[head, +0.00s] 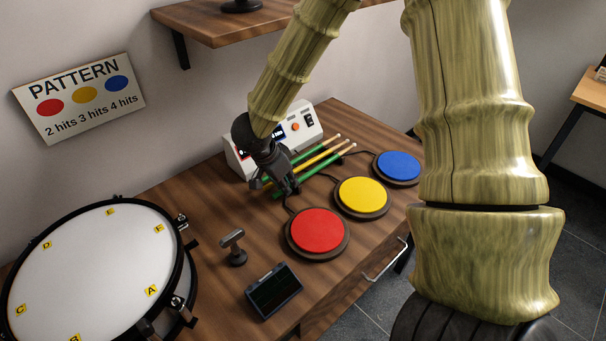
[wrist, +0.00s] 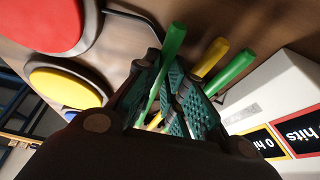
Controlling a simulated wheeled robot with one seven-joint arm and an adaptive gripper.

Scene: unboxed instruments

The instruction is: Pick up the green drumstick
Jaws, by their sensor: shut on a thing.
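My gripper (head: 284,187) points down at the table and is shut on a green drumstick (head: 318,168), near its handle end. In the wrist view this green drumstick (wrist: 173,42) passes between the finger pads of my gripper (wrist: 166,88). It is the stick nearest the coloured pads. A yellow drumstick (wrist: 213,57) and a second green drumstick (wrist: 234,70) lie beside it, outside the grip. I cannot tell whether the held stick is clear of the table.
A white console box (head: 303,124) stands behind the sticks. Red (head: 318,230), yellow (head: 362,195) and blue (head: 398,165) pads lie in front. A large drum (head: 85,265), a small stand (head: 235,250) and a dark tablet (head: 273,290) are nearer. A shelf (head: 215,20) hangs above.

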